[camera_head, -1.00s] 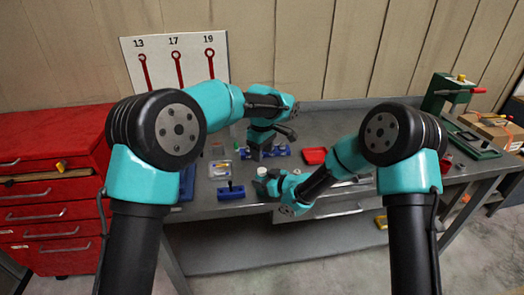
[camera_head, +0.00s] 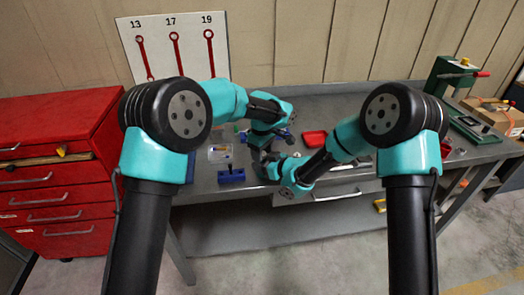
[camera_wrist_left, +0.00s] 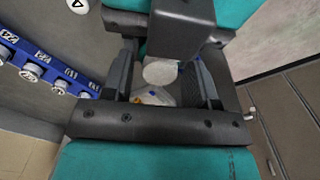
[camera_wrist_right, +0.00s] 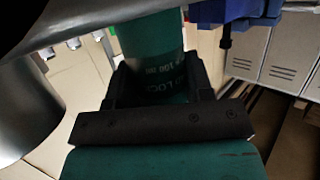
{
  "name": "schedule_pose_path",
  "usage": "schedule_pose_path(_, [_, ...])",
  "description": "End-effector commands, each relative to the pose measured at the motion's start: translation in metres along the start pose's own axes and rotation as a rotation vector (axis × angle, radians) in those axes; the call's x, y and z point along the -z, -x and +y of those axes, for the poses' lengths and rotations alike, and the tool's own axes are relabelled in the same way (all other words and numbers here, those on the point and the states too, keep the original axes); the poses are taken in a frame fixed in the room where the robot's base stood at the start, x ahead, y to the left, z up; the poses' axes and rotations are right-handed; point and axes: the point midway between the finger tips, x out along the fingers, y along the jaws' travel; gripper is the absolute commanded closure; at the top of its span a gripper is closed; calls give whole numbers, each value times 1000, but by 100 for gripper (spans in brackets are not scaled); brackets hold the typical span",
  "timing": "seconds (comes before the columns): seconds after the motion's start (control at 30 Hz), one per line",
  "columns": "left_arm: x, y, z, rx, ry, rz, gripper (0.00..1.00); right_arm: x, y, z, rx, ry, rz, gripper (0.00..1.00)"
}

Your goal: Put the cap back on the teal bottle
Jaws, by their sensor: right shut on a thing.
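The teal bottle (camera_wrist_right: 155,50) with pale lettering stands between the fingers of my right gripper (camera_wrist_right: 160,85), which is shut on it; only part of it shows. I cannot tell whether the disc is the cap or the bottle's top. The arms hide the bottle in the head view.
A clear box (camera_head: 220,153) and a blue block (camera_head: 231,176) sit left of the grippers. A blue rack (camera_wrist_left: 40,68) shows in the left wrist view. A red tray (camera_head: 315,138) lies to the right. The bench's middle right is clear.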

Motion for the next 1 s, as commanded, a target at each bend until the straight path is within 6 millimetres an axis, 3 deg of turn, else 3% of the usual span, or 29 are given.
schedule_pose_path(0.07, [0,0,0,0,0,0,54,0,0,0,0,0,1,100])
schedule_pose_path(0.5, [0,0,0,-1,0,0,96,0,0,0,0,0,0,100])
schedule_pose_path(0.67, [0,0,0,-1,-31,0,96,0,0,0,0,0,0,100])
schedule_pose_path(1.0, [0,0,0,-1,-277,0,96,0,0,0,0,0,0,100])
